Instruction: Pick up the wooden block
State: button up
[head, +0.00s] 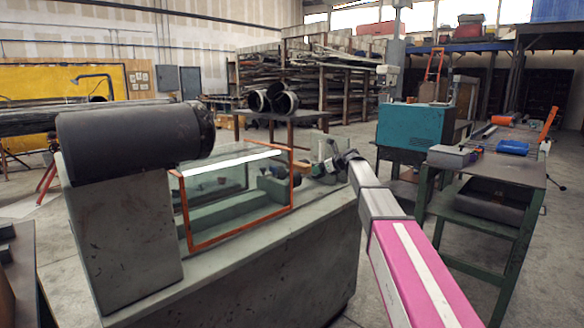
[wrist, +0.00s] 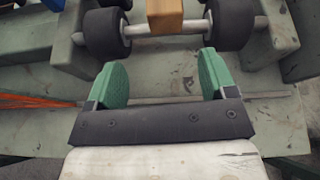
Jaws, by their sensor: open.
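The wooden block (wrist: 165,14) is light brown and shows at the top middle of the wrist view, cut off by the picture's edge. It lies at a metal shaft between two black rollers; I cannot tell whether it touches the shaft. My gripper (wrist: 162,62) has two green finger pads spread wide, with nothing between them. The block is beyond the fingertips, roughly in line with the gap. In the head view my gripper (head: 342,160) is over the far end of the grey machine bed, partly hidden by my arm. I cannot make out the block there.
The black rollers (wrist: 107,33) and (wrist: 228,29) flank the block closely. In the head view, the grey machine (head: 125,235) carries a dark cylinder (head: 125,140) and an orange-framed glass guard (head: 240,231) near the arm. A green workbench (head: 500,171) stands to the right.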

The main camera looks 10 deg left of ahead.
aim_at(305, 165)
jog(key=shift+m, duration=0.4)
jog(key=w+a, duration=0.4)
jog(key=shift+w+a, duration=0.2)
jog(key=shift+a, duration=0.2)
jog(key=shift+w+r+x, duration=0.1)
jog(key=shift+r+x, duration=0.05)
jog(key=shift+x, duration=1.3)
jog(key=shift+w+r+x, duration=0.1)
jog(key=shift+r+x, duration=0.05)
jog(key=shift+x, duration=1.35)
jog(key=shift+c, duration=0.3)
jog(key=c, duration=1)
